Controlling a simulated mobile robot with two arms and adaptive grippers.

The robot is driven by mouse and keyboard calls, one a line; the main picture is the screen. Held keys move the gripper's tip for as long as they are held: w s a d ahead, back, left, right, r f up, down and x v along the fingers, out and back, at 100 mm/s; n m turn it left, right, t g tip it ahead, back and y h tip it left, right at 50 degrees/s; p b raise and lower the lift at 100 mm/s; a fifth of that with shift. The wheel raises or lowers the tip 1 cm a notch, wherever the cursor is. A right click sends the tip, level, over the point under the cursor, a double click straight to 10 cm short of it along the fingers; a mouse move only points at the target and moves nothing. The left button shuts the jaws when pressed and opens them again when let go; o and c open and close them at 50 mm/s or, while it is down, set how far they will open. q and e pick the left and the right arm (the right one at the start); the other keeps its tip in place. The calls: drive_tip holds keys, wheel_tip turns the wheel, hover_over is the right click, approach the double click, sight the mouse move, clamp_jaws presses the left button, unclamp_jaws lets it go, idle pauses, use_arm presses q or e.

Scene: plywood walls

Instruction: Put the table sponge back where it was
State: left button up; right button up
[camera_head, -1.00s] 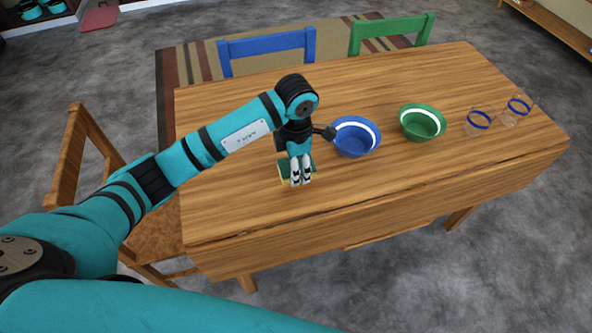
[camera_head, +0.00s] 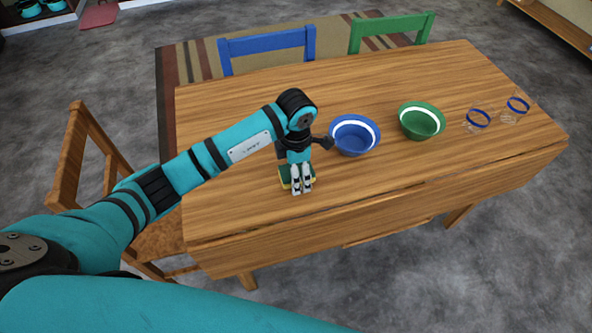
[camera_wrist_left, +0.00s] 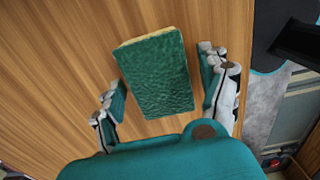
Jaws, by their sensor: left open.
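The table sponge (camera_wrist_left: 158,75), green on top with a yellow edge, lies on the wooden table (camera_head: 400,181). In the left wrist view it sits between the two spread fingers of my left gripper (camera_wrist_left: 165,95), with a gap on both sides. In the head view my left gripper (camera_head: 302,188) is over the sponge (camera_head: 284,178), which is mostly hidden behind the fingers. My left gripper is open and empty. My right gripper is not in view.
A blue bowl (camera_head: 354,137) stands just right of my left gripper, close to its wrist. A green bowl (camera_head: 421,123) and two glasses with blue bands (camera_head: 478,119) stand further right. Chairs surround the far and left sides. The table's front left is clear.

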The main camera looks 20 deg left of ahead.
use_arm(q)
wheel_tip(320, 180, up, 12)
drive_tip(key=b, duration=0.1)
drive_tip(key=shift+r, duration=0.15)
idle(0.4)
